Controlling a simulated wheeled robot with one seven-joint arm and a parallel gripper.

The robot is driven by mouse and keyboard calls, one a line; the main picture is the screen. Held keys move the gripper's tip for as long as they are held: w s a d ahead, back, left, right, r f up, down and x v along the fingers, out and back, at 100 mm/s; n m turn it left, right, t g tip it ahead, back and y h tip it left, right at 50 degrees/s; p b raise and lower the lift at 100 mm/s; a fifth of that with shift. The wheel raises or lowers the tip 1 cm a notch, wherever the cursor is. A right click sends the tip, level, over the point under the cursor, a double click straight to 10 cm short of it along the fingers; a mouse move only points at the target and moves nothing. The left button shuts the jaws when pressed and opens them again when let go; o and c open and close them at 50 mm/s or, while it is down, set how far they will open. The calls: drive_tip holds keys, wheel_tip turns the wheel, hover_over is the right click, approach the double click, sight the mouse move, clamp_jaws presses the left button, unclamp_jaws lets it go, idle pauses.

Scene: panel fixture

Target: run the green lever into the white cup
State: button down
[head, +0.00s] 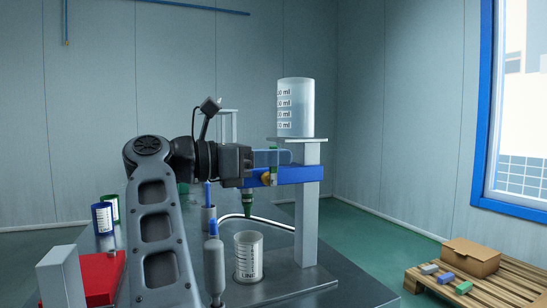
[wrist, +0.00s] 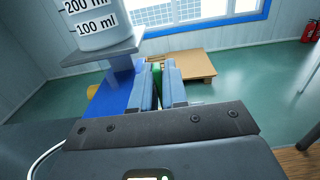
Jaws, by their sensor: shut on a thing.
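My gripper (head: 276,157) reaches in from the left at the blue bar of the fixture, below the graduated tank (head: 296,108). Its two fingers, also in the wrist view (wrist: 159,88), are closed on the green lever (wrist: 157,70). Only a small green part of the lever shows between the fingers; the rest is hidden. The white cup (head: 248,260), with dark markings, stands upright on the fixture's grey base. I cannot make out any liquid in the cup.
A grey post (head: 307,226) carries the blue bar (head: 300,174) and the tank. A white tube curves behind the cup. Blue and green containers and a red block (head: 102,279) are at left. A pallet (head: 490,283) with a cardboard box stands on the floor at right.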

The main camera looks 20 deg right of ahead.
drive_tip(key=shift+d+y, duration=0.1)
drive_tip(key=shift+y, duration=0.3)
drive_tip(key=shift+d+f+y+p, duration=0.3)
drive_tip(key=shift+d+y, duration=0.25)
drive_tip(key=shift+y, duration=0.95)
drive_tip(key=shift+d+f+y+p, duration=0.25)
drive_tip(key=shift+d+y+p, duration=0.2)
drive_tip(key=shift+y, duration=1.05)
drive_tip(key=shift+d+f+y+p, duration=0.3)
drive_tip(key=shift+d+y, duration=0.3)
drive_tip(key=shift+y, duration=0.9)
drive_tip(key=c, duration=1.2)
unclamp_jaws()
drive_tip(key=shift+c, duration=0.2)
